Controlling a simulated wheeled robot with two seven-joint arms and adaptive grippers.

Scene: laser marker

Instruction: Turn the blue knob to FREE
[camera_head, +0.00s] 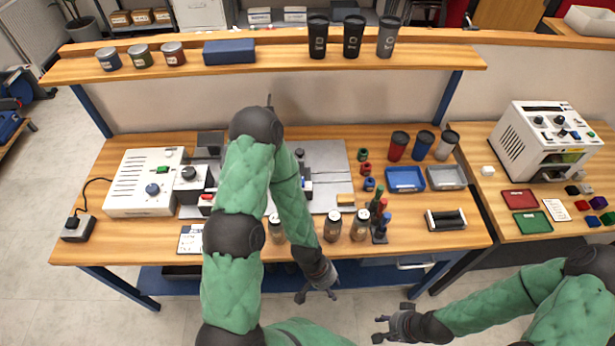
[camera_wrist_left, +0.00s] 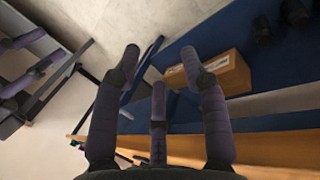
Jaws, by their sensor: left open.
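The blue knob (camera_head: 152,190) sits on the front of a white box-shaped unit (camera_head: 128,205) at the left of the workbench. Its markings are too small to read, so I cannot tell which setting it points at. My left gripper (camera_head: 317,295) is open and empty, low in front of the bench's front edge and well to the right of the knob. Its spread fingers also show in the left wrist view (camera_wrist_left: 160,75). My right gripper (camera_head: 384,328) hangs at the lower middle, fingers spread and empty, apart from everything.
A black knob (camera_head: 189,173) is right of the blue one. A black box (camera_head: 78,228) with a cable is at the bench's left end. My left arm hides part of the bench's middle. Cans (camera_head: 332,226) and bottles stand near the front edge.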

